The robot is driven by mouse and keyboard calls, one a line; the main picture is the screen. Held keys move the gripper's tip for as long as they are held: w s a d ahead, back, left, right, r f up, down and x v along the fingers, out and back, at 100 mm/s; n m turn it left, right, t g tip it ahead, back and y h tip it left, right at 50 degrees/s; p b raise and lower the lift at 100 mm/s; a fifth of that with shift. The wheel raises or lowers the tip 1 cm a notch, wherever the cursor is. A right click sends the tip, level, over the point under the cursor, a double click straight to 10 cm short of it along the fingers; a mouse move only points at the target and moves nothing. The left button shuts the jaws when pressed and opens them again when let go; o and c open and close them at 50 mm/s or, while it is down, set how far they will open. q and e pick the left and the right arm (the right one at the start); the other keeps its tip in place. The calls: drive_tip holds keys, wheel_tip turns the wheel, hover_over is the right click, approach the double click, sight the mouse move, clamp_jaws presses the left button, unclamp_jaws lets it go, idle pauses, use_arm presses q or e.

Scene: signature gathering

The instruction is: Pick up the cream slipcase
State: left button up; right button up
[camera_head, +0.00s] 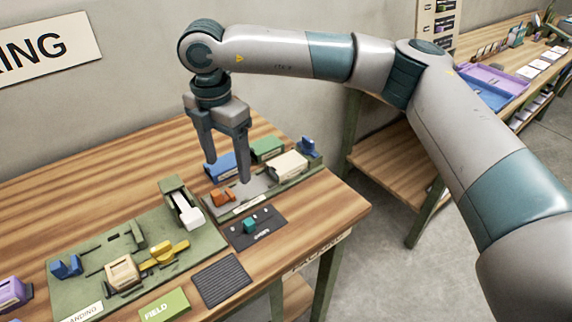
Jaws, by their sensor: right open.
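A cream block (288,165), which looks like the cream slipcase, sits at the right end of a grey-green tray near the table's back right. A second, tan-cream block (122,272) with a small label sits on the green board at the left. I cannot read the label. My right gripper (228,170) points down with its two fingers apart and nothing between them. In the picture it is left of the cream block, in front of the blue block and over the tray's left part. My left gripper is out of view.
A dark plate (254,228) lies in front. Bare wood (330,203) lies to the right.

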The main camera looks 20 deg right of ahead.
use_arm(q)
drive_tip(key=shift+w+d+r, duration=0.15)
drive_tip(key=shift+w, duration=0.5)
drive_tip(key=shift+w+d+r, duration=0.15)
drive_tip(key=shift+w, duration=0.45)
use_arm(e)
drive_tip(key=w+d+r+m+t+h, duration=0.1)
drive_tip(key=w+d+r+m+h, duration=0.2)
drive_tip(key=d, duration=0.6)
wheel_tip(320, 180, up, 3)
drive_tip(key=shift+w+d+r+t+h, duration=0.25)
drive_tip(key=shift+w+h, duration=0.35)
drive_tip(key=shift+w, duration=0.55)
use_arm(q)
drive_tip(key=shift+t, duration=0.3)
use_arm(e)
drive_tip(key=shift+f, duration=0.2)
drive_tip(key=p, duration=0.4)
hover_over(282, 165)
wheel_tip(282, 165, down, 11)
drive_tip(key=shift+a+r, duration=0.15)
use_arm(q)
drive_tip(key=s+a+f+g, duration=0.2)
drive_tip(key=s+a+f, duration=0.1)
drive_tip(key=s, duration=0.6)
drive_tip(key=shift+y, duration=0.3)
use_arm(e)
drive_tip(key=shift+f, duration=0.25)
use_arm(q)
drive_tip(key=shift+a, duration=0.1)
